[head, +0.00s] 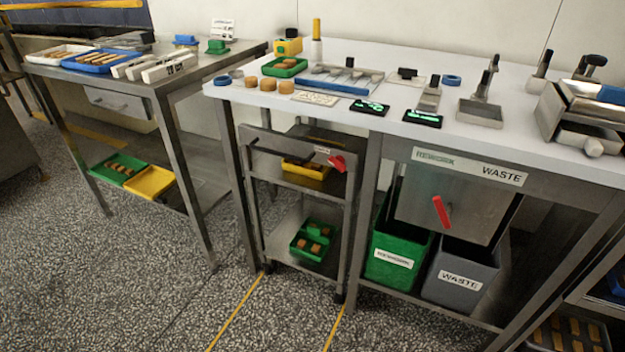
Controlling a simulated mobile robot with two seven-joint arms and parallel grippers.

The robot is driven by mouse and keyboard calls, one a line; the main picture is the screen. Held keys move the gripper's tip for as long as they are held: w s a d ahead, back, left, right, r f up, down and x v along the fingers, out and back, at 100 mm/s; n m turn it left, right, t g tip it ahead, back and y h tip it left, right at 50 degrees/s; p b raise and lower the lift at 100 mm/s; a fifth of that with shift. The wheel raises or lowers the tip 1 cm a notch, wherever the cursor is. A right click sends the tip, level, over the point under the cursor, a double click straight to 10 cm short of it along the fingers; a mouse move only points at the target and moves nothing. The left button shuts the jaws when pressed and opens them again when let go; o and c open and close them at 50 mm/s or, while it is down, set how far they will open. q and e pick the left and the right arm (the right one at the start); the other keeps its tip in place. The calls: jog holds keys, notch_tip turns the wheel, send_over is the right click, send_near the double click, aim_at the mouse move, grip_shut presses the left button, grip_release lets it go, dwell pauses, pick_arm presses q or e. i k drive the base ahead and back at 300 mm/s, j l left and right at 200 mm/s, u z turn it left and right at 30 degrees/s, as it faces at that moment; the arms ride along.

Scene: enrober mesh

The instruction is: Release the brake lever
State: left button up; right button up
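A small wheeled trolley (257,172) stands under the white worktop. A red lever (337,163) sits at the right end of its top front bar, beside a small white label too small to read. A second red lever (441,211) is on a steel panel under the worktop, below the REWORK and WASTE sign (470,166); it is tilted. No label in view says brake, so I cannot tell for sure which is the brake lever; the one on the trolley looks likely. Neither of my grippers is in view.
The trolley carries a yellow tray (305,172) above and a green tray (314,241) below. A green bin (393,258) and grey bin (461,276) stand right of it. Yellow floor lines (238,312) run out from the trolley. The speckled floor in front is clear.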

aim_at(339, 162)
jog(key=i+j+z, duration=0.2)
jog(key=i+j, duration=0.2)
jog(key=j, duration=0.2)
jog(key=i+j+z, duration=0.15)
jog(key=j, duration=0.2)
jog(key=i+j+z, duration=0.1)
jog(key=i+j, duration=0.15)
jog(key=i+j+z, duration=0.1)
jog(key=j, duration=0.35)
jog(key=i, duration=0.05)
